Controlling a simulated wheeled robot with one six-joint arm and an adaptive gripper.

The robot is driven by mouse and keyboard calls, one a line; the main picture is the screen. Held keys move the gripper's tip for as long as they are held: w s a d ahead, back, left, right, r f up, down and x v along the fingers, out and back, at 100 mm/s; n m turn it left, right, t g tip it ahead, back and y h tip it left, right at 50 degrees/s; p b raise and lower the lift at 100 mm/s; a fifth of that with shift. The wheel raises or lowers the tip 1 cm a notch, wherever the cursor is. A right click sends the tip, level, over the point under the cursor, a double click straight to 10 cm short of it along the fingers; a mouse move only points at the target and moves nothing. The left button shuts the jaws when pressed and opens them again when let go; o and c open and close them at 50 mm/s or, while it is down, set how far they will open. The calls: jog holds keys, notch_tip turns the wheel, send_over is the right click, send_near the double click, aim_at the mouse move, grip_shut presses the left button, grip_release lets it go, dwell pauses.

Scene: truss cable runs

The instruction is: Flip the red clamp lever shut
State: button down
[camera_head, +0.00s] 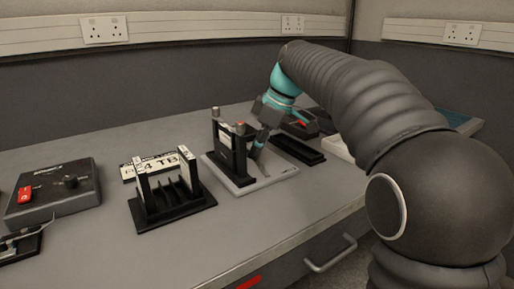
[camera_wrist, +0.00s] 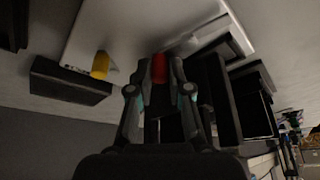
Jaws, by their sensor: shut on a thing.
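The red clamp lever (camera_wrist: 159,68) shows in the wrist view, between the fingertips of my gripper (camera_wrist: 158,78), which is shut on it. In the head view my gripper (camera_head: 260,143) reaches down beside the right side of a black upright fixture (camera_head: 232,155). The fixture stands on a light grey plate (camera_head: 262,180) on the bench. I cannot make out the lever in the head view; the fixture and my gripper hide that spot. The lever's exact angle cannot be told.
A black slotted rack (camera_head: 172,205) stands left of the plate, and a grey control box (camera_head: 55,192) with a red switch is farther left. A yellow piece (camera_wrist: 100,65) shows in the wrist view. The bench front (camera_head: 215,250) is clear.

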aim_at(272, 165)
jog(key=shift+d+m, duration=0.1)
jog(key=shift+m, duration=0.2)
jog(key=m, duration=0.1)
jog(key=d+m+t, duration=0.1)
jog(key=m, duration=0.1)
jog(key=shift+m+t, duration=0.3)
jog(key=m, duration=0.1)
jog(key=d+m+t+h, duration=0.1)
jog(key=m, duration=0.1)
jog(key=shift+s+m, duration=0.1)
jog(key=shift+m, duration=0.2)
jog(key=m, duration=0.1)
jog(key=m+h, duration=0.1)
jog(key=m, duration=0.1)
jog(key=d+m+h, duration=0.1)
jog(key=shift+s+t, duration=0.3)
jog(key=shift+t, duration=0.1)
jog(key=shift+s+d+m+h, duration=0.2)
jog(key=shift+m+h, duration=0.15)
jog(key=shift+m, duration=0.65)
jog(key=shift+s+d+m+h, duration=0.1)
jog(key=shift+s+m+h, duration=0.2)
jog(key=shift+m, duration=0.7)
jog(key=c, duration=1.1)
grip_release()
jog(key=shift+r, duration=0.1)
